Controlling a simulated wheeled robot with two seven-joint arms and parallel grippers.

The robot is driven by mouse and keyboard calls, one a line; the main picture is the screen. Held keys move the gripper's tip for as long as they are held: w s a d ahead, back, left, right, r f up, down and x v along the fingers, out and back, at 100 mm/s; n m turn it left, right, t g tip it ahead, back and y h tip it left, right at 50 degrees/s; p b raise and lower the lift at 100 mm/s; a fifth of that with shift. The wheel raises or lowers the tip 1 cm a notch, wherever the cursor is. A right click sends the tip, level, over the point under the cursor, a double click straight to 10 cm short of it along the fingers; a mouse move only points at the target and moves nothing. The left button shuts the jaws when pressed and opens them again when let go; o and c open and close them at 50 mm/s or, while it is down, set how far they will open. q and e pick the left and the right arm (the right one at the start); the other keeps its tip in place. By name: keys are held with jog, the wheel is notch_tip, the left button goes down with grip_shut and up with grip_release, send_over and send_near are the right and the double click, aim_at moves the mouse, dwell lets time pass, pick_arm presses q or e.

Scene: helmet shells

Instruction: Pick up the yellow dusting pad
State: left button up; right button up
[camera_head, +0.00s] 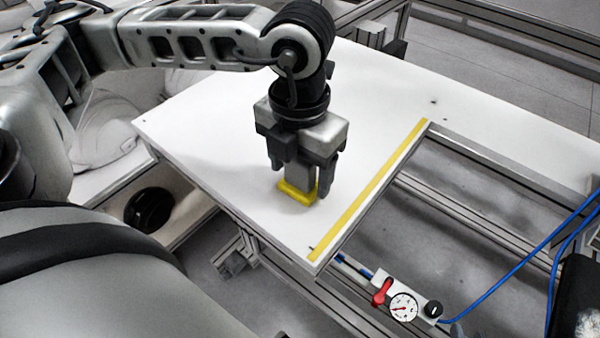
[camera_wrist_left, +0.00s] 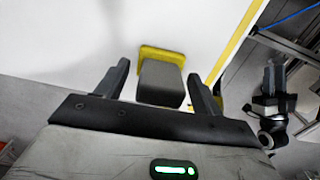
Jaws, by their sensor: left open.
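The yellow dusting pad (camera_head: 296,194) lies flat on the white table top, with a grey block-shaped handle standing on it. In the left wrist view, its yellow base (camera_wrist_left: 160,53) shows behind the grey handle (camera_wrist_left: 160,84). My left gripper (camera_head: 298,180) points down over the pad and partly hides it. In the left wrist view, the open fingers of my left gripper (camera_wrist_left: 158,72) stand on either side of the handle, with a visible gap on each side. In that view, a dark, small arm end at the right may be my right gripper (camera_wrist_left: 273,82); its jaws are unclear.
The white table (camera_head: 210,120) is mostly bare, with a yellow strip (camera_head: 370,188) along its right edge. A pale helmet shell (camera_head: 103,130) lies at the left. A pressure gauge (camera_head: 403,307) and a red lever (camera_head: 381,291) sit below the table's front edge.

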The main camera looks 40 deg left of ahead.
pick_arm(q)
jog(key=shift+f, duration=0.3)
jog(key=c, duration=0.8)
jog(key=shift+r, duration=0.55)
jog(key=s+d+r, duration=0.9)
jog(key=s+r, duration=0.1)
jog(key=r, duration=0.2)
jog(key=shift+s+p, duration=0.3)
jog(key=shift+s, duration=0.05)
